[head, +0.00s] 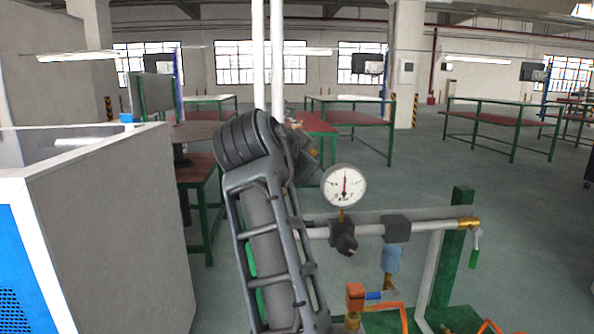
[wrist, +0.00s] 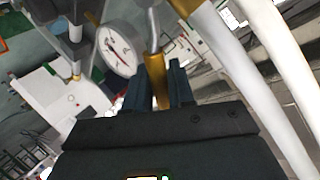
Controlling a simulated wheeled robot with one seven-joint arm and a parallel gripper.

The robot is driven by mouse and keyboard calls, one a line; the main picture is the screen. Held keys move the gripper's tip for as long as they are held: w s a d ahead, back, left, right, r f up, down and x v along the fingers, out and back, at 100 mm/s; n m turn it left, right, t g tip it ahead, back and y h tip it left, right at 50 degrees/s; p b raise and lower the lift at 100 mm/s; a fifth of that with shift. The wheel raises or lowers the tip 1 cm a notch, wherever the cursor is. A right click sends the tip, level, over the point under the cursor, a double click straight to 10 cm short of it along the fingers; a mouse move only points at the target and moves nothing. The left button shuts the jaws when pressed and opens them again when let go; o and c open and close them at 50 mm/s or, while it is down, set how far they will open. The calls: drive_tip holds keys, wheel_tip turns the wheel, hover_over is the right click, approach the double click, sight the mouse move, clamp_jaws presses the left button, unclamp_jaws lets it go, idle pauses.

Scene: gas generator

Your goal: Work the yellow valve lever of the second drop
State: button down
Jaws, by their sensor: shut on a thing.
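The yellow valve lever (wrist: 157,68) shows in the wrist view as a short gold-yellow bar with a thin silver piece beyond it. My gripper (wrist: 160,88) has its two dark fingers on either side of the bar, closed on it. In the head view my arm covers most of this spot. The fingertips are hidden there.
A round white gauge (head: 344,186) stands right of my arm, close to the gripper in the wrist view (wrist: 117,50). A horizontal grey pipe (head: 440,226) ends in a green-handled valve (head: 475,248). White vertical pipes (head: 278,60) rise behind. A grey cabinet (head: 115,235) stands left.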

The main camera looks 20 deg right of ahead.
wheel_tip(320, 180, down, 6)
drive_tip(key=d+m+y+b, duration=0.2)
drive_tip(key=m+y+b, duration=0.2)
drive_tip(key=m+y, duration=0.1)
drive_tip(key=shift+s+d+m+t+y, duration=0.35)
drive_tip(key=shift+s+m+t+y, duration=0.1)
drive_tip(key=shift+y, duration=0.25)
drive_tip(key=shift+f, duration=0.1)
drive_tip(key=c, duration=1.1)
unclamp_jaws()
drive_tip(key=v, duration=0.8)
